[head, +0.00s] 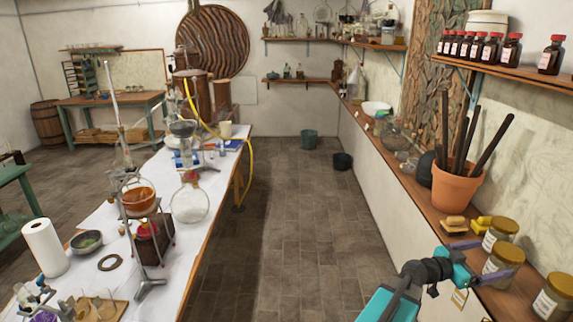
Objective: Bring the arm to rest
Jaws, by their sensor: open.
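My arm (390,303), teal and black, reaches in from the bottom right of the head view. My gripper (502,254) is at its end, with two purple fingers spread apart and pointing right. The fingers appear over the right-hand counter, in front of a labelled jar (500,232) and another jar (497,262). I see nothing held between them. I cannot tell whether a finger touches a jar.
A third jar (552,300), a yellow block (482,223), a brush (455,224) and a terracotta pot (455,187) of dark rods stand on the right counter. A shelf (500,70) of brown bottles hangs above. A glassware table (100,215) is left. The aisle floor (290,240) is clear.

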